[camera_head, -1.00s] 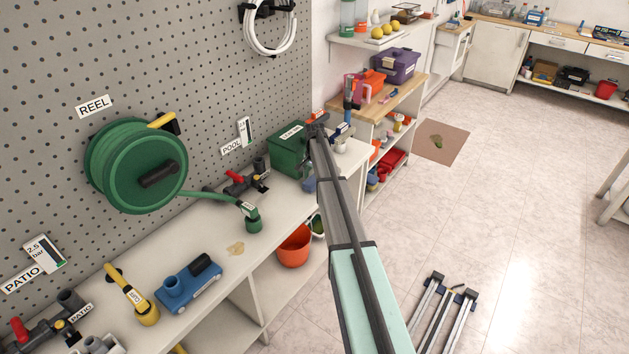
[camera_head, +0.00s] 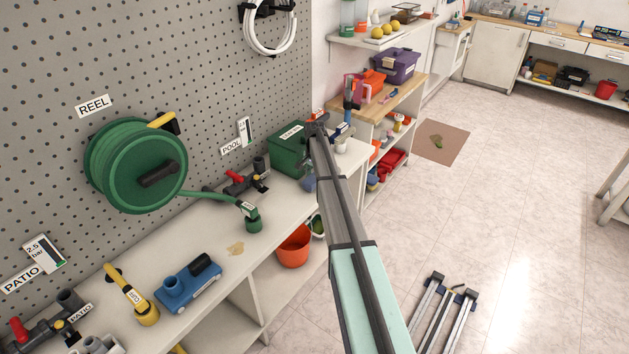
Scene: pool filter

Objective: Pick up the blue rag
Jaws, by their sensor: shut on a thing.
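My arm reaches away from the lower middle to the far end of the white bench. My gripper (camera_head: 309,172) is at its far end, low beside the green box, and is mostly hidden behind my own arm links. A small blue-grey patch of cloth, the blue rag (camera_head: 307,185), shows just under it at the bench top. The gripper is shut on it. The fingertips are too small and covered to make out, and I cannot tell whether the rag is clear of the bench.
The green box (camera_head: 287,150) stands close left of the gripper. A green hose reel (camera_head: 130,165) hangs on the pegboard, its hose running to the bench. A blue pump-like device (camera_head: 188,288) and a yellow tool (camera_head: 140,303) lie nearer. An orange bucket (camera_head: 293,248) is below the bench.

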